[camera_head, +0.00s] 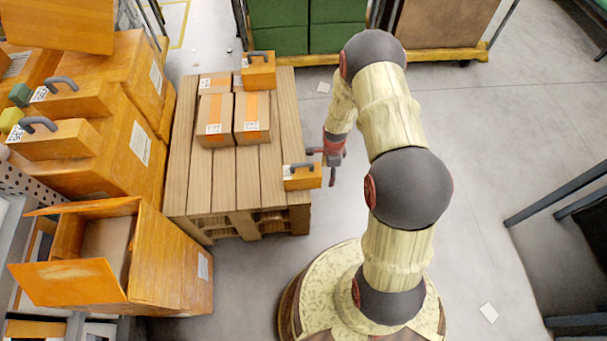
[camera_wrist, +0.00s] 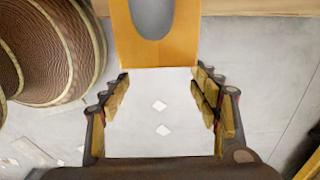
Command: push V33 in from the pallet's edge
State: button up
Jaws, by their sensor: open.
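An orange box with a grey handle (camera_head: 303,177) sits at the right edge of the pallet (camera_head: 180,165), near its front corner, and appears to stick out past the edge. It is the box at the pallet's edge, but its label is too small to read as V33. My gripper (camera_head: 323,165) is open and empty at the box's right end, off the pallet's side. In the wrist view the box (camera_wrist: 186,40) is at the top, beyond my open fingertips (camera_wrist: 160,78). I cannot tell whether they touch it.
Cardboard boxes (camera_head: 251,117) and another handled orange box (camera_head: 258,72) stand farther back on the pallet. Orange crates (camera_head: 130,150) crowd the left. A cart with green boxes (camera_head: 278,40) is behind. The floor at right is mostly clear.

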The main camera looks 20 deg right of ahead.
aim_at(286, 177)
jog(key=shift+w+a, duration=0.9)
jog(key=shift+a, duration=2.25)
jog(key=shift+w+a, duration=0.9)
jog(key=shift+a, duration=2.3)
jog(key=shift+w+a, duration=0.9)
jog(key=shift+a, duration=2.25)
jog(key=shift+d, duration=0.15)
jog(key=shift+s+d+p, duration=0.15)
jog(key=shift+s+d, duration=0.05)
jog(key=shift+d, duration=0.45)
jog(key=shift+s+d+p, duration=0.15)
jog(key=shift+s+d, duration=0.05)
jog(key=shift+d, duration=0.45)
notch_tip(286, 177, up, 13)
jog(key=p, duration=0.9)
